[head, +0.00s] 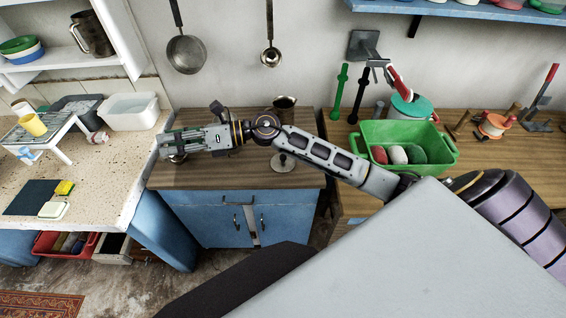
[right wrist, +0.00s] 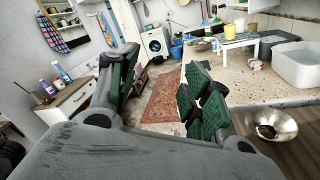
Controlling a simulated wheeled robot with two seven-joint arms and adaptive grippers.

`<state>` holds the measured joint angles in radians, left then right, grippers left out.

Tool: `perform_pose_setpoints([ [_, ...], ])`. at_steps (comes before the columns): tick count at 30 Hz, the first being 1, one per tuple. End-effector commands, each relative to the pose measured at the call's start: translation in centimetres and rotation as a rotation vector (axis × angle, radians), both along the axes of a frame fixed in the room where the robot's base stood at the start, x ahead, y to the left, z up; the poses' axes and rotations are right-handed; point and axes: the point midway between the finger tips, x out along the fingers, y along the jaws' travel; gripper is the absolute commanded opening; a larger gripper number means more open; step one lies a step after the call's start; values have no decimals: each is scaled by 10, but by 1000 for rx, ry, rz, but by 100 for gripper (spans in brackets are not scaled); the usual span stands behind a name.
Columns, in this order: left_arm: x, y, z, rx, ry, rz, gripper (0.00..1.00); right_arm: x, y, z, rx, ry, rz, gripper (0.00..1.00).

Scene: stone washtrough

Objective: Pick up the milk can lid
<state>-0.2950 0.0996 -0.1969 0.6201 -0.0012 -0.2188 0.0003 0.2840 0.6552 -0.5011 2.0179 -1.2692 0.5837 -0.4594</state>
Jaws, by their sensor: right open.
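My right gripper (head: 172,144) reaches in from the right and points left above the left end of the wooden cabinet top. Its fingers stand apart with nothing between them; they also show in the right wrist view (right wrist: 160,92). A round metal piece, which looks like the milk can lid (head: 178,158), lies on the wood under the gripper and is mostly hidden by it. In the right wrist view a flared, dish-like metal piece (right wrist: 272,125) with a dark centre sits right of the fingers, apart from them. My left gripper is out of view.
Another metal piece (head: 283,161) and a dark metal vessel (head: 285,102) stand on the cabinet top near my forearm. The stone counter (head: 118,190) with a white basin (head: 130,112) is at left. A green crate (head: 440,148) stands on the right-hand table.

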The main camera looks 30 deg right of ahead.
Motion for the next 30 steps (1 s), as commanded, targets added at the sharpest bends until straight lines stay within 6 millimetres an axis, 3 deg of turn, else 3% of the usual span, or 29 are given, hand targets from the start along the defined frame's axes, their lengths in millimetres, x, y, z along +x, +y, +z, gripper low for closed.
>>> perform_pose_setpoints([
  [8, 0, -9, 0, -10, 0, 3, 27, -2, -19, -49, -353, -116, 145, 49],
  [14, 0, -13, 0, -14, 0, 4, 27, 1, -52, -86, -611, -161, 239, 49],
  [23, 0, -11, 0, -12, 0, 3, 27, 12, -133, -125, -998, -165, 361, 49],
  [30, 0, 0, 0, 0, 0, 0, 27, 20, -217, -136, -1298, -101, 437, 49],
])
